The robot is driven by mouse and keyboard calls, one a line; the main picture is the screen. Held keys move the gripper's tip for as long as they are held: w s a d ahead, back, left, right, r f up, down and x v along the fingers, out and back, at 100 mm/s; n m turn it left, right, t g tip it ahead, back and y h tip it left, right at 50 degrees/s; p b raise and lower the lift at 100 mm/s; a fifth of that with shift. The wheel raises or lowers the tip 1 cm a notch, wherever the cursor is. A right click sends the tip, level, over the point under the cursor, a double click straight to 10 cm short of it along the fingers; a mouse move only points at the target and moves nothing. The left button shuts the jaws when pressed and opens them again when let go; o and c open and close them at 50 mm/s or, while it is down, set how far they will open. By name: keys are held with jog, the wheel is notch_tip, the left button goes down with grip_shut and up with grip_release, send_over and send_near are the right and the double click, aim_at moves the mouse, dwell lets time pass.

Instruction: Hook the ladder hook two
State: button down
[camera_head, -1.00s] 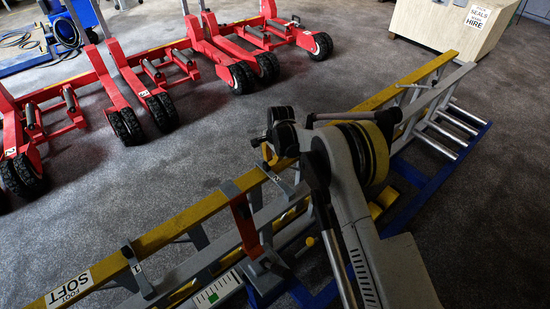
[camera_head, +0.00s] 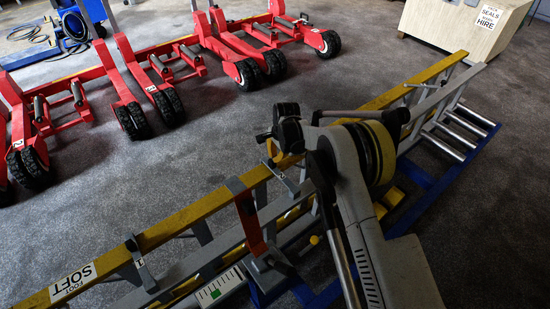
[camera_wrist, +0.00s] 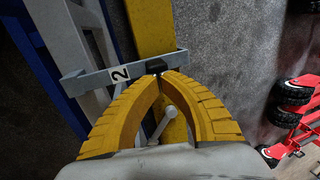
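Ladder hook two is a grey bar with a white "2" label (camera_wrist: 120,73), lying across the yellow ladder rail (camera_wrist: 152,28) in the wrist view. A small black piece sits at its middle. My gripper (camera_wrist: 160,76) has its yellow ribbed fingers arched together, with the tips almost meeting at this black piece. A grey lever with a round end (camera_wrist: 171,112) shows between the fingers, over the rail. In the head view the yellow rail (camera_head: 190,216) runs diagonally under my arm. My fingertips are hidden there.
Another grey hook, marked "1" (camera_head: 139,265), crosses the ladder at lower left. An orange strap or bar (camera_head: 249,222) lies across it. A blue frame (camera_head: 440,188) is under the ladder. Red trolley jacks (camera_head: 150,75) stand on the floor beyond. Grey floor is clear between.

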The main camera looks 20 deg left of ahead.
aim_at(279, 170)
jog(key=v, duration=1.1)
jog(key=s+d+r+n+t, duration=0.15)
jog(key=s+d+r, duration=0.25)
jog(key=d+r, duration=0.7)
jog(key=s+d+r+n+t, duration=0.1)
jog(key=s+d+r+n, duration=0.15)
jog(key=d+r, duration=0.95)
jog(key=s+d+r+t+h, duration=0.15)
jog(key=s+d+r, duration=0.25)
jog(key=s+d, duration=0.8)
jog(key=s+d+f+n+t, duration=0.1)
jog(key=s+d+f, duration=0.1)
jog(key=s, duration=0.4)
jog(key=s+d+f+n, duration=0.1)
jog(key=s+d+f, duration=0.1)
jog(key=s+d, duration=0.2)
jog(key=shift+s+n+t+h, duration=0.35)
jog(key=shift+s+n+t, duration=0.05)
jog(key=shift+s, duration=0.75)
